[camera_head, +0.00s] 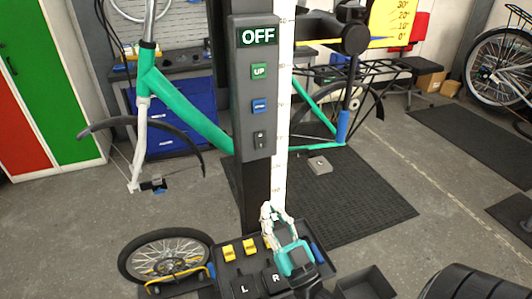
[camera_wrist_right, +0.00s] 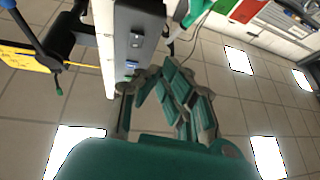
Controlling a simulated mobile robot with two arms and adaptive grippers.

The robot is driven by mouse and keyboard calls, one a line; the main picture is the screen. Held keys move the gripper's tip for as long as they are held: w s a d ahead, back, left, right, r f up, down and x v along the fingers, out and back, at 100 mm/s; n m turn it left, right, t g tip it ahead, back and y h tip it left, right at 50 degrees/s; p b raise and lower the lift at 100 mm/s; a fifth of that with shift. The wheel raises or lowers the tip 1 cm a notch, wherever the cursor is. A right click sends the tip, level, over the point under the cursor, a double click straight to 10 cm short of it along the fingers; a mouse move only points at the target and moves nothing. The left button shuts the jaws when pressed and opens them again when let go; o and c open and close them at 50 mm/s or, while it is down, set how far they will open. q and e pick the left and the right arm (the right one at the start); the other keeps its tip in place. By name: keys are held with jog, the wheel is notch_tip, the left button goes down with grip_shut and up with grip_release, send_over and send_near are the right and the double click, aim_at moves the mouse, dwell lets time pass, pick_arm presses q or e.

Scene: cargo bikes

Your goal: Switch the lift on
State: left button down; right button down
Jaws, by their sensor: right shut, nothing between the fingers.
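The lift's grey control panel (camera_head: 255,95) is on a dark post. Its display (camera_head: 258,36) reads OFF. Below are a green UP button (camera_head: 259,72), a blue button (camera_head: 260,106) and a small black switch (camera_head: 261,138) near the bottom. My right gripper (camera_head: 267,211) is shut and empty, below the panel and apart from it in the head view. In the right wrist view the panel (camera_wrist_right: 139,22) stands just beyond the gripper's fingers (camera_wrist_right: 160,75); which control is which is too small to tell there. My left gripper is not in view.
A teal bike frame (camera_head: 190,112) hangs behind the post, beside a white measuring scale (camera_head: 284,100). A tray (camera_head: 225,270) with yellow clips and L and R parts lies below, near a bike wheel (camera_head: 165,257). A dark floor mat (camera_head: 345,205) is at the right.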

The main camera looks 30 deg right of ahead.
jog(key=shift+s+d+r+m+t+h, duration=0.15)
jog(key=shift+s+d+r+m+h, duration=0.25)
jog(key=shift+h, duration=0.3)
jog(key=shift+s+d+r+m+t+h, duration=0.25)
jog(key=shift+d+m+h, duration=0.15)
jog(key=shift+d+h, duration=0.25)
jog(key=shift+s+d+r+m+t+h, duration=0.1)
jog(key=shift+s+d+r+m+h, duration=0.3)
jog(key=shift+h, duration=0.35)
jog(key=shift+w+f, duration=0.1)
jog(key=shift+w, duration=0.05)
jog(key=p, duration=0.5)
send_near(262, 135)
notch_tip(262, 135, up, 4)
jog(key=shift+w+d+f, duration=0.15)
jog(key=shift+w, duration=0.5)
jog(key=shift+w+d+f, duration=0.15)
jog(key=shift+w+d, duration=0.05)
jog(key=shift+w, duration=0.45)
jog(key=shift+w+d+f, duration=0.15)
jog(key=shift+w+f, duration=0.05)
jog(key=shift+w, duration=0.45)
